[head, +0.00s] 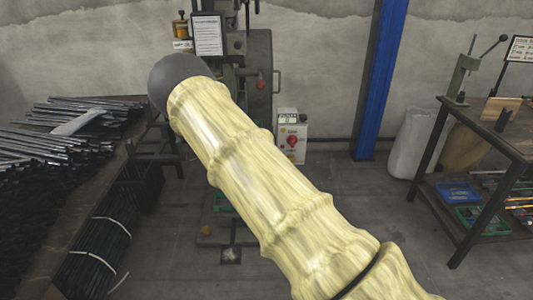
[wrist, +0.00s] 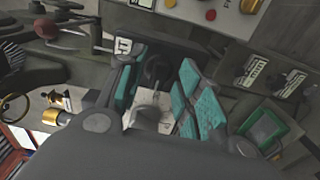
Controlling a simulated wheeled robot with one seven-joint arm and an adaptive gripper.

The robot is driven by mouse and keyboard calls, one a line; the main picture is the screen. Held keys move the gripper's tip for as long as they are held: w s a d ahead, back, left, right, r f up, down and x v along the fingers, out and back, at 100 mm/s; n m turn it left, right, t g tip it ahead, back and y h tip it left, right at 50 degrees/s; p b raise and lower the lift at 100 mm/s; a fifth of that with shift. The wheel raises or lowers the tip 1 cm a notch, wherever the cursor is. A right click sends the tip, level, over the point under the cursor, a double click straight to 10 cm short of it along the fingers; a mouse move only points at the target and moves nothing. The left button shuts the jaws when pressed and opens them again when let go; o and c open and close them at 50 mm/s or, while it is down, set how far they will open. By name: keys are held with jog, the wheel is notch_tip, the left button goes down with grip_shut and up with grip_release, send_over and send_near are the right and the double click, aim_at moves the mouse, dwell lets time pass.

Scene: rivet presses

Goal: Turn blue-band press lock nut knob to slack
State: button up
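A grey-green press (head: 259,80) stands against the wall in the head view, partly hidden behind my pale yellow sleeved arm. My gripper (wrist: 162,92) shows in the wrist view, with teal pads on its two fingers and a gap between them, so it is open. A grey rounded part (wrist: 148,113) shows in the gap; I cannot tell whether it is the lock nut knob or whether it touches a finger. No blue band can be made out on the press. My gripper is hidden in the head view.
Metal bars (head: 75,135) lie on a rack at the left. A control box (head: 292,142) with a red button stands right of the press. A blue post (head: 380,80) and a workbench (head: 497,125) are farther right.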

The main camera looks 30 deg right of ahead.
jog(key=v, duration=1.1)
jog(key=shift+a, duration=0.1)
